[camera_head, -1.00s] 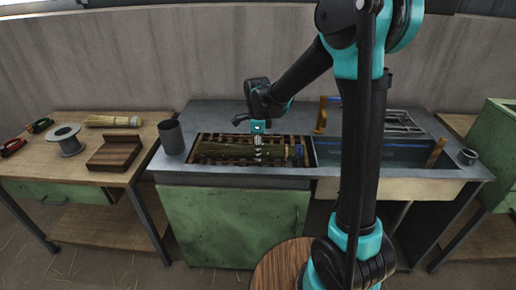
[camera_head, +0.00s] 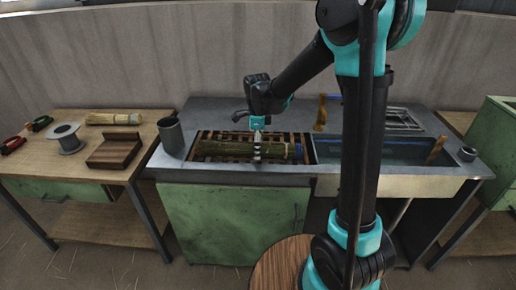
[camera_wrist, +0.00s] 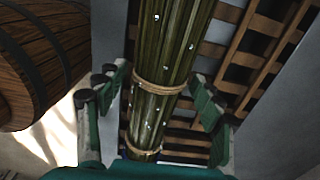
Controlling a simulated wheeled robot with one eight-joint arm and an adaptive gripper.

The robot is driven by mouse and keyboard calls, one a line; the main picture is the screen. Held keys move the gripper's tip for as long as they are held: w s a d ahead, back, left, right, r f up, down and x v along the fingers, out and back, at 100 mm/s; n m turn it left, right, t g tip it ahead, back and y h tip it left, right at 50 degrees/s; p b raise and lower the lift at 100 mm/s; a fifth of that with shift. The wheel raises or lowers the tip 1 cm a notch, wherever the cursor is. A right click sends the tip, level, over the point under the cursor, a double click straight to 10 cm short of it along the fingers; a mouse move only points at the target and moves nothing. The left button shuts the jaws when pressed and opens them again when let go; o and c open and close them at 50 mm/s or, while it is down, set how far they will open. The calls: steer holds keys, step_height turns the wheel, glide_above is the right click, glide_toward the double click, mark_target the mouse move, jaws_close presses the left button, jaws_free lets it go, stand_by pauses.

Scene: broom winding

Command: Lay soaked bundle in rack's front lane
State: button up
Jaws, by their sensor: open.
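The soaked bundle (camera_head: 225,149) of green-brown stalks lies lengthwise, left to right, on the slatted wooden rack (camera_head: 228,136) set in the counter. Water drops and two tie bands show on the bundle in the wrist view (camera_wrist: 172,45). Rack slats show both behind and in front of it in the head view. My gripper (camera_head: 257,154) is over the bundle's right half. In the wrist view my gripper (camera_wrist: 155,82) is open, with one finger on each side of the bundle and gaps beside it. The bundle's underside is hidden, so I cannot tell exactly how it sits in the lane.
A water-filled basin (camera_head: 405,152) is right of the rack, partly behind my arm. A grey cup (camera_head: 172,138) stands left of the rack. The left bench (camera_head: 60,160) holds a dry bundle (camera_head: 113,118), a spool (camera_head: 69,140) and a wooden block (camera_head: 113,152). A wooden tub (camera_wrist: 42,60) is below the counter.

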step_height(320, 180, up, 12)
steer(key=shift+f, duration=0.2)
stand_by(0.4)
